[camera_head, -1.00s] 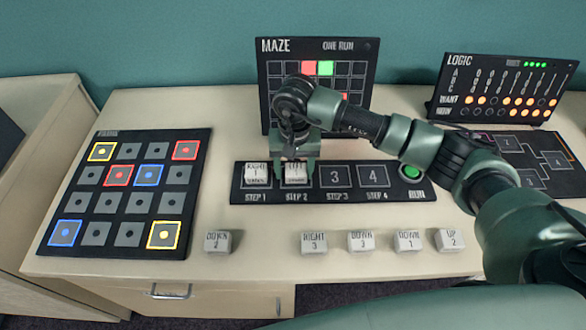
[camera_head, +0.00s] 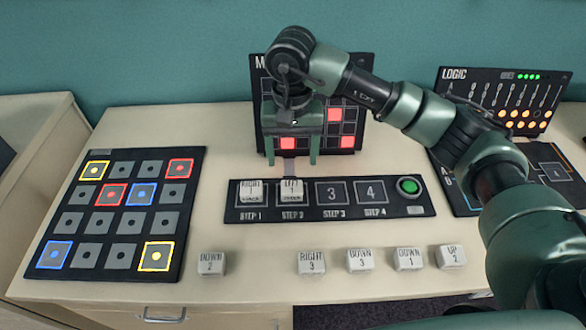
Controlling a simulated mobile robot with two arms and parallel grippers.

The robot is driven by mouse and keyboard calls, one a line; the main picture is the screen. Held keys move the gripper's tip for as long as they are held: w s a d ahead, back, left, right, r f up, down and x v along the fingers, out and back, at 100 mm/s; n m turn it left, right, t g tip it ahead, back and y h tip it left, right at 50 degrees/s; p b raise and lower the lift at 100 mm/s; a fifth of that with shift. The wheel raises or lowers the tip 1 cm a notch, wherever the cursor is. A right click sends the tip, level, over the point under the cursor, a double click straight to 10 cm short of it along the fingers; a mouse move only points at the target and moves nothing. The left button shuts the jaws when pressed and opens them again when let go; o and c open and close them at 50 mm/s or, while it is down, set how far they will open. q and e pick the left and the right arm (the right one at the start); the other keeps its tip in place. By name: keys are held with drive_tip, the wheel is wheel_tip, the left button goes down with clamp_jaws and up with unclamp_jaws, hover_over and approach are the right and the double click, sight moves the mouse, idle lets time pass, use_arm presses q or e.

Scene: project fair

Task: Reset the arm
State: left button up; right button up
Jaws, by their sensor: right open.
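My right gripper (camera_head: 291,160) is open and empty, pointing down, raised above the back edge of the step strip (camera_head: 408,207). Its arm comes in from the right and covers much of the maze board (camera_head: 352,88). Two white blocks sit in the strip: a "RIGHT" block (camera_head: 251,193) at step 1 and a "LEFT" block (camera_head: 291,191) at step 2, just below the gripper. Slots 3 (camera_head: 331,192) and 4 (camera_head: 370,191) are empty. A green RUN button (camera_head: 408,186) is at the strip's right end. My left gripper is not in view.
A row of loose white blocks, including "DOWN 2" (camera_head: 212,263) and "RIGHT 3" (camera_head: 312,262), lies along the desk front. A black puzzle board (camera_head: 57,222) lies at left. A logic board (camera_head: 482,80) stands at the back right, partly behind my arm.

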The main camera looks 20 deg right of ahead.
drive_tip(key=shift+r, duration=0.3)
